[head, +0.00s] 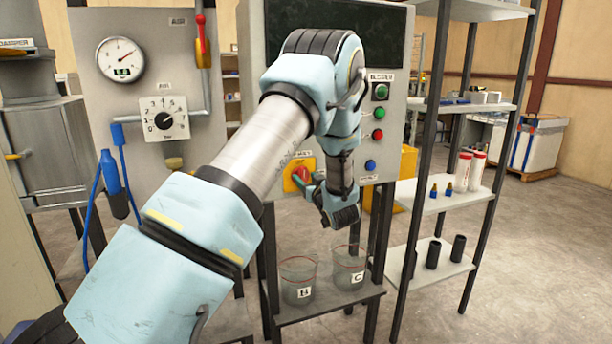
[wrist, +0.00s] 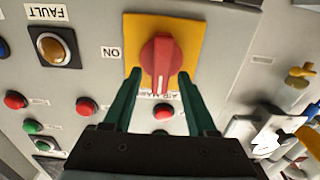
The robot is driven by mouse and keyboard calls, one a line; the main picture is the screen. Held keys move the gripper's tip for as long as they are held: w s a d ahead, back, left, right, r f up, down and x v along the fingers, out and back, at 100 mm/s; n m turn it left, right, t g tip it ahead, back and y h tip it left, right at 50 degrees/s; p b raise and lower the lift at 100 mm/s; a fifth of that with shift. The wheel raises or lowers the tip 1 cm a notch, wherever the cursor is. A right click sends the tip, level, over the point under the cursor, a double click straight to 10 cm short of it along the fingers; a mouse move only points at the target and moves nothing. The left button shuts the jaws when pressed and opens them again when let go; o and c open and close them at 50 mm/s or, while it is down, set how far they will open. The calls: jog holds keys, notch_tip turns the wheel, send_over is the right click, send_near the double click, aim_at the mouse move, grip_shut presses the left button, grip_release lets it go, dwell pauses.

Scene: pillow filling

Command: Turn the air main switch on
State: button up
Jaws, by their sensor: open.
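The air main switch is a red rotary knob (wrist: 162,62) on a yellow plate (wrist: 193,28) fixed to a grey panel. In the wrist view the knob stands lengthwise up and down, with a white mark at its lower end. The panel lettering appears upside down there, and an ON label (wrist: 111,52) is left of the plate. My gripper (wrist: 160,75) is open, its green fingers on either side of the knob. Contact with the knob cannot be told. In the head view the switch (head: 299,172) is partly hidden by my gripper (head: 309,183).
An amber FAULT lamp (wrist: 53,47) and several red and green buttons are near the switch. Beakers B (head: 298,285) and C (head: 347,270) stand on a shelf below. A metal rack (head: 440,200) is at the right. A gauge (head: 121,60) and dial (head: 164,118) are at the left.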

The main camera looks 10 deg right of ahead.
jog(key=shift+w+a, duration=0.1)
jog(key=shift+w, duration=0.1)
grip_shut()
dwell(0.4)
